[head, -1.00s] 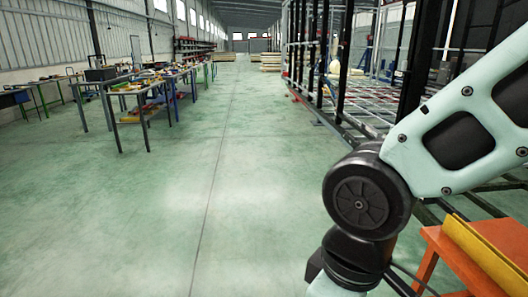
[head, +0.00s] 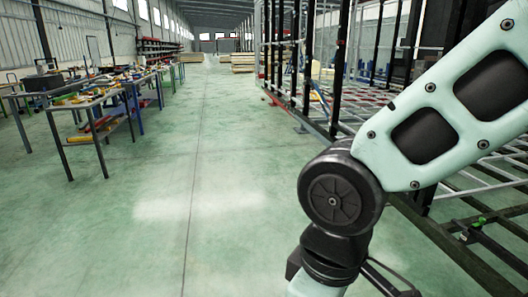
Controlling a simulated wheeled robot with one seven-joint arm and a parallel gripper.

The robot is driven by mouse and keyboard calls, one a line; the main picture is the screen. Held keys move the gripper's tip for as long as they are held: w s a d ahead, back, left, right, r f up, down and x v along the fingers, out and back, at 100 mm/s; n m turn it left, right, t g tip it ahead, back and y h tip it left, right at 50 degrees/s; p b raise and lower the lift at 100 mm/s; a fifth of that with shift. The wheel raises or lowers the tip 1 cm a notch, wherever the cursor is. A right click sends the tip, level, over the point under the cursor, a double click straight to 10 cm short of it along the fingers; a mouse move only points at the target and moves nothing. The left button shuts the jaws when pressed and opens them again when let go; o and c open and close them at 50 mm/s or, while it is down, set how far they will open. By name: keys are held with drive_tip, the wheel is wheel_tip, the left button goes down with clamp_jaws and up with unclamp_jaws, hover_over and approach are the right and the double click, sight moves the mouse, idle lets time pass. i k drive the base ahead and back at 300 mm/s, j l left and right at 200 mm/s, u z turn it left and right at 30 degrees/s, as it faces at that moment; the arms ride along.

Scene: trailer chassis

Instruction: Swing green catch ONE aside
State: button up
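A small green part (head: 478,222) with dark metal around it shows at the right, low on the trailer chassis frame (head: 462,267). It looks like a green catch, but it is too small to tell whether it is catch ONE or how it is turned. My pale green arm crosses the right side of the head view, to the left of and above this part. My gripper is out of view, so its state and its distance from the catch do not show.
Dark upright posts (head: 335,75) and long grey rails of the chassis fill the right side. Workbenches (head: 84,104) with tools stand at the left. Stacked timber (head: 243,63) lies far back. The green floor (head: 215,190) between is a wide, clear aisle.

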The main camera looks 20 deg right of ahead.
sight(482, 220)
drive_tip(key=i+z, duration=0.2)
drive_tip(key=z, duration=0.2)
drive_tip(key=i+z, duration=0.25)
drive_tip(key=z, duration=0.2)
drive_tip(key=i+j+z, duration=0.1)
drive_tip(key=z, duration=0.3)
drive_tip(key=i+j+z, duration=0.2)
drive_tip(key=z, duration=0.7)
drive_tip(key=i+j+u, duration=0.1)
drive_tip(key=i+u, duration=0.25)
drive_tip(key=i+z, duration=0.15)
drive_tip(key=i, duration=0.5)
drive_tip(key=i+j+z, duration=0.15)
drive_tip(key=i, duration=0.45)
drive_tip(key=i+j+z, duration=0.1)
drive_tip(key=i+j, duration=0.15)
drive_tip(key=i, duration=0.4)
drive_tip(key=z, duration=0.9)
drive_tip(key=i+j, duration=0.05)
